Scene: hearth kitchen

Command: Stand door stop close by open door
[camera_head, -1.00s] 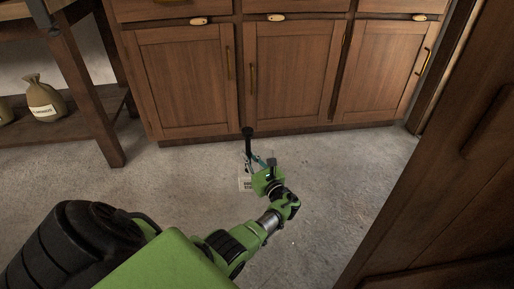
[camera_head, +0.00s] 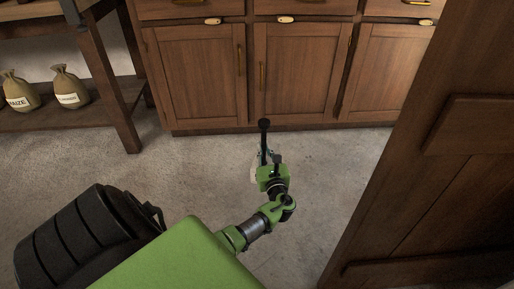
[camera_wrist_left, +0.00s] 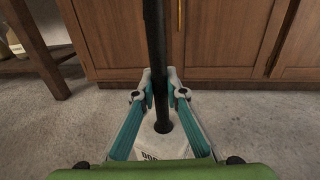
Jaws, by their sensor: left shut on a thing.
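The door stop has a black post with a round knob (camera_head: 264,125) and a pale block base (camera_head: 255,174) with dark lettering. In the left wrist view the post (camera_wrist_left: 155,40) stands upright between the fingers and the base (camera_wrist_left: 160,146) shows below them. My left gripper (camera_head: 263,156) is shut on the post; its teal fingers (camera_wrist_left: 158,84) close from both sides. I cannot tell whether the base touches the floor. The open door (camera_head: 425,165) is a brown wooden panel to the right, with bare floor between it and the door stop. My right gripper is not in view.
Wooden cupboards (camera_head: 295,78) stand behind the door stop. A wooden shelf table (camera_head: 105,85) with labelled sacks (camera_head: 67,88) stands at the left. The grey floor (camera_head: 330,165) is clear between the cupboards, the arm and the door.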

